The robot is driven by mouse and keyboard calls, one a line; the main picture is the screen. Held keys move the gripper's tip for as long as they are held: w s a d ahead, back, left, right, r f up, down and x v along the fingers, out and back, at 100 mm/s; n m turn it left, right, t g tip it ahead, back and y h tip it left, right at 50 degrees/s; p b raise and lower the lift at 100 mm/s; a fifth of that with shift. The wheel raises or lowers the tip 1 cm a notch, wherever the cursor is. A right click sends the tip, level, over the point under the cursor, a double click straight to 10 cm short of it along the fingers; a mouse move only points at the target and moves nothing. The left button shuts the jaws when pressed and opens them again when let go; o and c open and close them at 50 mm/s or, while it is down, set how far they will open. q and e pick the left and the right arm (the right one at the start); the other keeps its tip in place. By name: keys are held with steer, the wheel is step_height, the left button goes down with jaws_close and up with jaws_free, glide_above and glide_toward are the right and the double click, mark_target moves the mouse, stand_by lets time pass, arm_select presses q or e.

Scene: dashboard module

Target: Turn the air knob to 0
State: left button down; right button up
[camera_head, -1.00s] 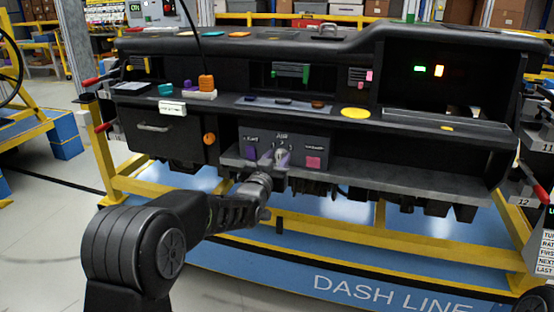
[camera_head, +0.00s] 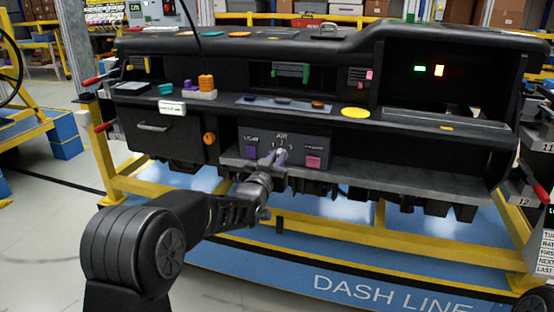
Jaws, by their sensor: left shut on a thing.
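The control panel (camera_head: 300,146) sits low in the middle of the black dashboard, marked AIR at its top centre. The air knob is mostly hidden behind my left gripper's fingers, and I cannot read its setting. My left gripper (camera_head: 275,157) is at the knob, shut on it, with the arm coming up from the lower left. A purple button (camera_head: 251,152) lies left of the knob and a pink button (camera_head: 313,162) lies right of it. My right gripper does not show.
A grey ledge (camera_head: 400,177) runs under the panel to the right. An orange round knob (camera_head: 209,139) is on the left. Small coloured parts (camera_head: 205,86) lie on the shelf above. A yellow frame (camera_head: 420,252) carries the dashboard.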

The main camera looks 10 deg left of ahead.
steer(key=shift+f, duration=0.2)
arm_select(q)
steer(key=shift+a+f+n+b, duration=0.2)
steer(key=shift+n+b, duration=2.65)
steer(key=shift+n, duration=0.1)
steer(key=shift+a+f+n+b, duration=0.15)
steer(key=shift+f+n+b, duration=0.05)
steer(key=shift+n+b, duration=2.75)
steer(key=shift+a+f+n+b, duration=0.2)
steer(key=shift+n+b, duration=2.6)
steer(key=shift+n, duration=0.2)
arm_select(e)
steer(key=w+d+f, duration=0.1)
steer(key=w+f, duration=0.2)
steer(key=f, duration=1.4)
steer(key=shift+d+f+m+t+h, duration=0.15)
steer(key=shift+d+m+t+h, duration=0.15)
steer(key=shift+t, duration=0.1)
arm_select(q)
steer(key=c, duration=1.4)
jaws_free()
